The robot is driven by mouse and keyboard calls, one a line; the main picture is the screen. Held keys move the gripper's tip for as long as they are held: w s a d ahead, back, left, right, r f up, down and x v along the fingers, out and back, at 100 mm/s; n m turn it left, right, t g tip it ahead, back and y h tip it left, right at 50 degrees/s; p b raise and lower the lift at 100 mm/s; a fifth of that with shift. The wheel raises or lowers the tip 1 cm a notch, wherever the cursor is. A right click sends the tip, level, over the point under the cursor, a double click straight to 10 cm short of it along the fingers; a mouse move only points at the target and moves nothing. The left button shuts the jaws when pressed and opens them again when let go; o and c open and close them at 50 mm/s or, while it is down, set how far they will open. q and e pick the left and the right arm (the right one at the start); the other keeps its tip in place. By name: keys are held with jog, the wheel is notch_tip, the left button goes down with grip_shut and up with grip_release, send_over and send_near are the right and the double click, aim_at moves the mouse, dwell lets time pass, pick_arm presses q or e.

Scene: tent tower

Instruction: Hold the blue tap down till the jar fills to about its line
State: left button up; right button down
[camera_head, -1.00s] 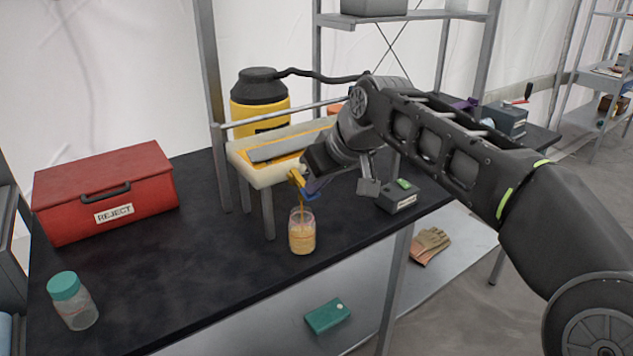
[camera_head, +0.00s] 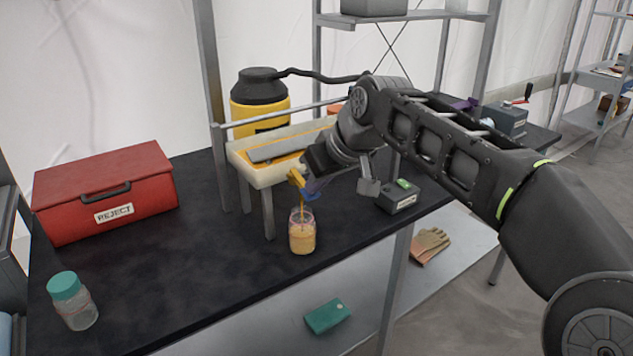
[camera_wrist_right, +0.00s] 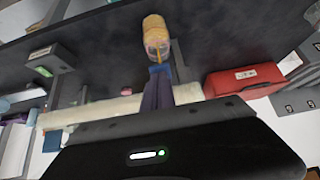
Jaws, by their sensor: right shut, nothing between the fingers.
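The jar (camera_head: 302,238) stands upright on the black bench under the spout, filled with amber liquid most of the way up. Its fill line cannot be made out. A thin amber stream (camera_head: 301,206) runs into its mouth. The blue tap (camera_head: 308,194) is at the yellow spout (camera_head: 296,177). My right gripper (camera_head: 314,184) is shut and empty, its purple fingertips at the tap, seemingly touching it. In the right wrist view the fingers (camera_wrist_right: 157,93) reach the blue tap (camera_wrist_right: 158,70), with the jar (camera_wrist_right: 156,38) beyond. My left gripper is not in view.
A white trough (camera_head: 262,176) on legs stands behind the jar, with a yellow tank (camera_head: 258,112) behind it. A red REJECT box (camera_head: 105,195) and a teal-lidded empty jar (camera_head: 74,302) are to the left. A grey box (camera_head: 399,197) with a green button sits right.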

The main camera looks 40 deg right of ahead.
jog(key=shift+r, duration=0.1)
dwell(0.7)
jog(key=shift+r+p, duration=0.7)
jog(key=s+r+p, duration=0.2)
jog(key=r, duration=0.4)
jog(key=s+r+p, duration=0.2)
jog(key=r, duration=0.5)
jog(key=shift+s, duration=0.3)
